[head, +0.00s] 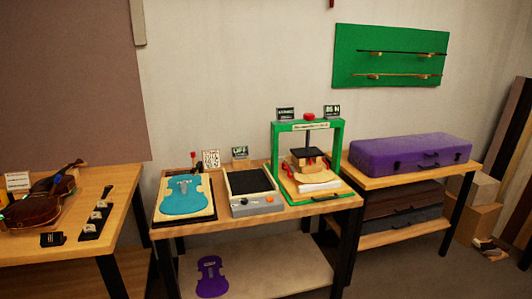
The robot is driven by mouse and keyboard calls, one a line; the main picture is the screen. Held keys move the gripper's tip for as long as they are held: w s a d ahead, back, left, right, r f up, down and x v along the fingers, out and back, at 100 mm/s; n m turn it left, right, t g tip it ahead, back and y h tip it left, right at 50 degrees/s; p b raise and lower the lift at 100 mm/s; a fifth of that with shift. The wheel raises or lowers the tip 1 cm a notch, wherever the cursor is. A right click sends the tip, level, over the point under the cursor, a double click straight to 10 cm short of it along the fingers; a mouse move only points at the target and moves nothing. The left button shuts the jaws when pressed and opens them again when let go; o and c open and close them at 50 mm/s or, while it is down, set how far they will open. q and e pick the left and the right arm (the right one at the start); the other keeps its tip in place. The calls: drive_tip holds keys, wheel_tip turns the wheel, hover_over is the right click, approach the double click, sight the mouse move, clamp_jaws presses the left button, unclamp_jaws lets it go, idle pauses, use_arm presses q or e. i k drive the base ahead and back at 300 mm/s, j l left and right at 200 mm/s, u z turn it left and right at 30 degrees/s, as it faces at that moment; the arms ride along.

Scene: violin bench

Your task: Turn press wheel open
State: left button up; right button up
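A green press (339,152) stands on the right part of the middle wooden bench (337,204). A red wheel or knob (309,116) sits on top of its crossbar. A dark pressing plate (309,152) is under the crossbar, above a light block with red parts and a white sheet (320,186). I cannot tell if the plate touches what is below it. Neither of my grippers is in view.
A turquoise violin-shaped piece (187,196) and a grey box with a dark top (250,182) stand left of the press. A purple case (410,153) lies on the right-hand table. A violin (40,205) lies on the left table. Open floor shows between tables.

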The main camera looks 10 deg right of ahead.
sight(307, 116)
drive_tip(key=i+l, duration=0.1)
drive_tip(key=l, duration=0.2)
drive_tip(key=l+z, duration=0.15)
drive_tip(key=l, duration=0.15)
drive_tip(key=i+l, duration=0.15)
drive_tip(key=l, duration=0.15)
drive_tip(key=i+l+u, duration=0.2)
drive_tip(key=u, duration=0.15)
drive_tip(key=i+l+u, duration=0.15)
drive_tip(key=u, duration=0.2)
drive_tip(key=i+l+u, duration=0.1)
drive_tip(key=l+u, duration=0.25)
drive_tip(key=i+l+u, duration=0.1)
drive_tip(key=l, duration=0.2)
drive_tip(key=i+l+u, duration=0.1)
drive_tip(key=l, duration=0.15)
drive_tip(key=i+l+u, duration=0.1)
drive_tip(key=l, duration=0.2)
